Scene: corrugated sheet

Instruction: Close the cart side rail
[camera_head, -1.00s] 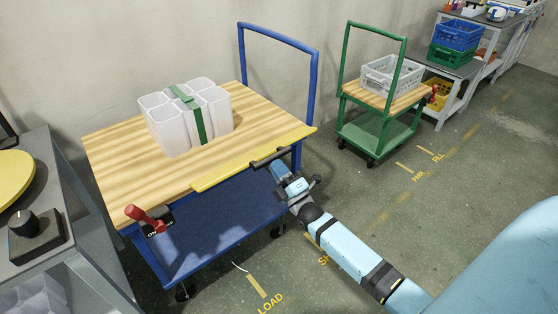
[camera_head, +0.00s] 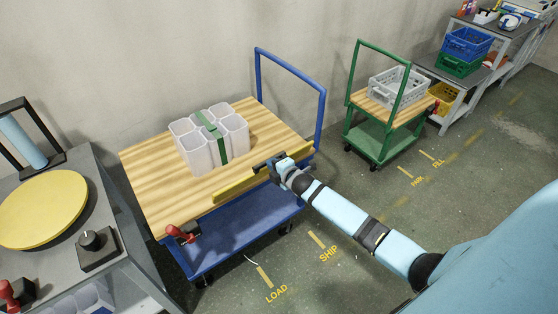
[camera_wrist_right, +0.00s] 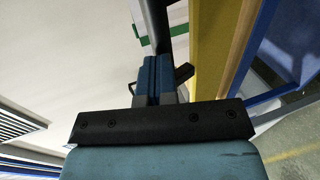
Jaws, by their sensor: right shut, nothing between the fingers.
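The blue cart (camera_head: 240,236) has a wooden top (camera_head: 150,180) against the wall side. Its yellow side rail (camera_head: 236,186) stands along the near edge of the top, its face turned toward me. My right gripper (camera_head: 272,165) is at the rail's black handle, near the middle of the rail, with its fingers shut. In the right wrist view, the shut fingers (camera_wrist_right: 160,78) are beside the dark bar, and the yellow rail (camera_wrist_right: 208,45) runs close on the right. Whether the fingers touch the handle is unclear. My left gripper is out of view.
White containers with a green strap (camera_head: 212,140) stand on the cart top. A red lever (camera_head: 181,232) is at the cart's near left corner. A grey bench with a yellow disc (camera_head: 42,208) is at left. A green cart (camera_head: 385,105) stands behind right. Floor at front is open.

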